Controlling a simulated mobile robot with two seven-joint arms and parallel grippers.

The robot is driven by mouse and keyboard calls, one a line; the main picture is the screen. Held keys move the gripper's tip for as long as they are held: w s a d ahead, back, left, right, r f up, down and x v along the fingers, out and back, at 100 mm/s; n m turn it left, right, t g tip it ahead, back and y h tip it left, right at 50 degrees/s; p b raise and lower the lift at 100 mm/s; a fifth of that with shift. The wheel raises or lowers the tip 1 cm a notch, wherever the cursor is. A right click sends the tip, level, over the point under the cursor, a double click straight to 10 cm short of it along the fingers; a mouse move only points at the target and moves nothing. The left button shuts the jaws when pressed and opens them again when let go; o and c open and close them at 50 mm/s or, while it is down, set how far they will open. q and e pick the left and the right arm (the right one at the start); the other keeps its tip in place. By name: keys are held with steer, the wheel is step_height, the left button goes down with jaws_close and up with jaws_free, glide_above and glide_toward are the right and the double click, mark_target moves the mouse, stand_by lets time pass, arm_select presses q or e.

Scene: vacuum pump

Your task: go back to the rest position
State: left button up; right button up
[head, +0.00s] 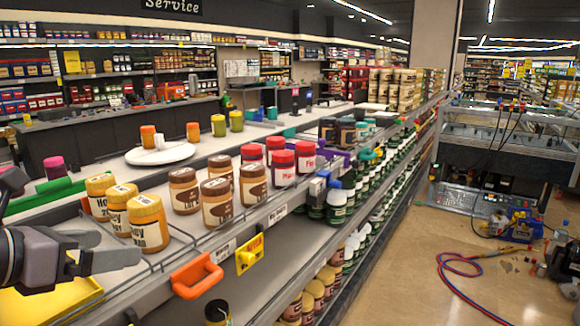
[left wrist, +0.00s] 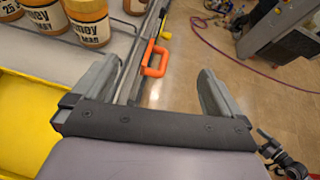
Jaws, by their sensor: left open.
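My left gripper (head: 108,250) reaches in from the left edge of the head view, beside the honey jars. In the left wrist view its two fingers (left wrist: 160,95) stand wide apart with nothing between them. Several yellow honey jars (head: 147,224) stand upright on the shelf just beyond it, and they also show at the top left of the left wrist view (left wrist: 88,22). My right gripper shows in neither view for certain.
An orange handle (head: 197,276) sticks out from the shelf front, with a yellow tag (head: 249,253) beside it. Brown jars (head: 216,200) and red-lidded jars (head: 283,168) stand farther along. A yellow tray (head: 60,300) lies near my left arm. A hose (head: 460,275) lies on the floor at right.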

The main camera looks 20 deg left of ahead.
arm_select(q)
steer(key=w+d+f+n+h, duration=0.1)
steer(key=w+d+f+n, duration=0.1)
steer(key=d+f+n, duration=0.5)
steer(key=w+d+f+n, duration=0.3)
steer(key=d+f+n, duration=0.4)
steer(key=s+f+n+g+y, duration=0.3)
steer(key=s+f+n+g, duration=0.6)
steer(key=s+f+n, duration=1)
steer(key=w+d+f+n+t+h, duration=0.1)
steer(key=w+d+f+t+h, duration=0.1)
steer(key=w+f+t, duration=0.4)
steer(key=shift+w+d+f+n+t, duration=0.4)
steer(key=shift+w+d+f, duration=0.45)
steer(key=shift+w, duration=0.3)
steer(key=shift+r, duration=0.1)
steer(key=shift+a, duration=0.1)
